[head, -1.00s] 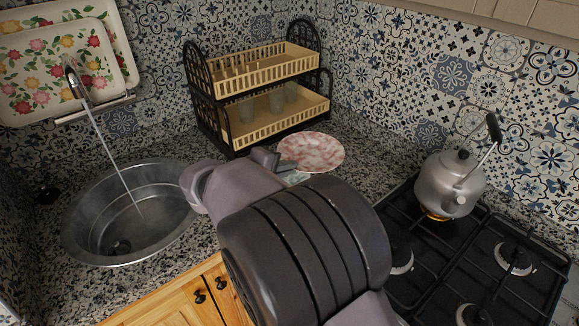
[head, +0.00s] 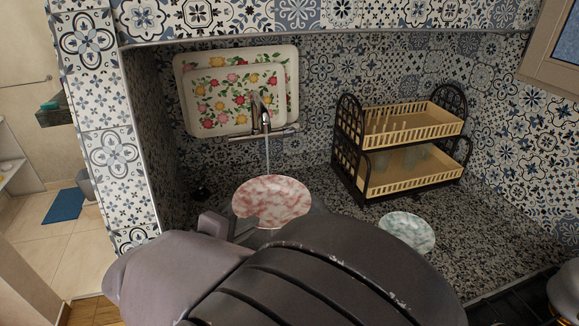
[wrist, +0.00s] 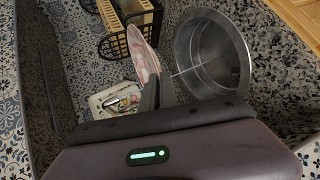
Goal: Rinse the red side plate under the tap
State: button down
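The red side plate (head: 271,198), mottled red and white, is held up in front of the tap (head: 265,118) in the head view. My gripper (head: 240,228) is shut on its near rim. In the wrist view the plate (wrist: 143,52) shows nearly edge-on between the fingers (wrist: 158,88). Water (head: 267,155) runs from the tap and meets the plate's back rim in the head view. The wrist view shows a thin stream across the sink (wrist: 212,62), beside the plate. I cannot tell whether water lands on the plate. My arm hides the sink in the head view.
A pale green mottled plate (head: 407,232) lies on the granite counter. A two-tier dish rack (head: 415,180) with glasses stands behind it. Floral trays (head: 205,105) lean behind the tap. The hob is at the lower right, and a tiled wall edge (head: 115,150) is at left.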

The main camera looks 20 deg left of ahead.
aim_at(243, 204)
jog(key=w+a+f+p, duration=0.2)
jog(key=w+a+p, duration=0.1)
jog(key=w+a, duration=0.5)
jog(key=w, duration=0.3)
jog(key=shift+w, duration=0.2)
jog(key=shift+d, duration=0.1)
jog(key=shift+w+d+b, duration=0.3)
jog(key=shift+d+b, duration=0.1)
jog(key=shift+b, duration=0.05)
jog(key=shift+s+d+f+b, duration=0.2)
jog(key=shift+s+b, duration=0.15)
jog(key=shift+b, duration=0.05)
jog(key=s+d+b, duration=0.2)
jog(key=s, duration=0.1)
jog(key=shift+s+d+r, duration=0.15)
jog(key=shift+s+d, duration=0.05)
jog(key=shift+d, duration=0.05)
jog(key=s+d+r+b, duration=0.2)
jog(key=s+d+r, duration=0.1)
jog(key=s+d, duration=0.2)
jog(key=shift+s, duration=1.2)
